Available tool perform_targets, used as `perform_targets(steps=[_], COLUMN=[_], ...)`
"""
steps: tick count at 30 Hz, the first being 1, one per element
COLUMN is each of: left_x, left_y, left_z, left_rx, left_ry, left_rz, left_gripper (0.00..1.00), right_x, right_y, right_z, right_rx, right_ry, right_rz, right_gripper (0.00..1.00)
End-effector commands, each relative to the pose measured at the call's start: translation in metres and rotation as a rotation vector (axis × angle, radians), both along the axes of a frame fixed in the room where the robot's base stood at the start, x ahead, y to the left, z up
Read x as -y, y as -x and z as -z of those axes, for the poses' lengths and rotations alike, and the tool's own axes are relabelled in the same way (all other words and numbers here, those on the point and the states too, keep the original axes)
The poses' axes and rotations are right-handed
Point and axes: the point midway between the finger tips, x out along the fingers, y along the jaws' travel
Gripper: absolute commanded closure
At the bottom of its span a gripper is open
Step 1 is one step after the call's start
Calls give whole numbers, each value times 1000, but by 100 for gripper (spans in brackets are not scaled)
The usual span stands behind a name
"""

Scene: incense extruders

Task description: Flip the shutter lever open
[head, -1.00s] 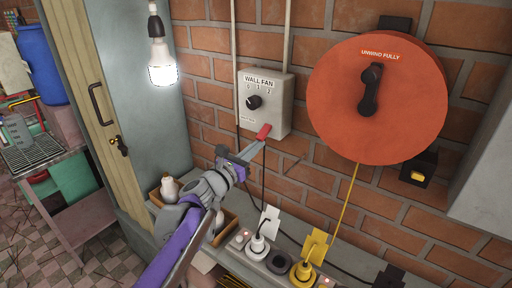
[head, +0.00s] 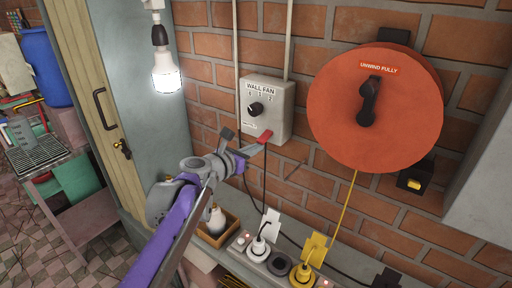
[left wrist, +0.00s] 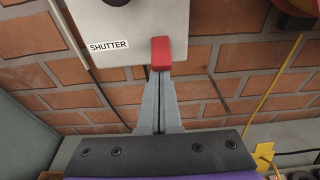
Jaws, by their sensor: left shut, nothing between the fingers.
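The red shutter lever (head: 265,137) sticks out at the lower edge of the grey wall fan box (head: 281,110). In the left wrist view the lever (left wrist: 161,53) hangs just below the box, right of the white SHUTTER label (left wrist: 108,46). My left gripper (head: 254,148) is shut and empty, its tips right at the lever's lower end. In the left wrist view the fingertips (left wrist: 160,76) meet or nearly meet the lever's underside; I cannot tell whether they touch. My right gripper is not in view.
A big red reel (head: 330,115) marked UNWIND FULLY hangs on the brick wall to the right. A lit bulb (head: 166,82) hangs at left before a door. Below are a wooden tray (head: 213,242) and a socket strip with a white plug (head: 258,247) and a yellow plug (head: 302,274).

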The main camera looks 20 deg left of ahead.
Motion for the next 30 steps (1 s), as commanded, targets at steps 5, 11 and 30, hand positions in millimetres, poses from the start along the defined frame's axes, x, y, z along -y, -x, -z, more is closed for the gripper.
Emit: perform_targets(steps=[5,11,30], left_x=[0,-1,-1], left_y=[2,3,3], left_z=[-15,-24,-38], left_rx=[-136,-215,-213], left_ry=[-52,-78,-78], left_rz=[2,1,1], left_gripper=[100,100,100], right_x=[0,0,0], right_y=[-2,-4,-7], right_z=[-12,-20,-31], right_rx=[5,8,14], right_ry=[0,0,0], right_rz=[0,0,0], right_gripper=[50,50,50])
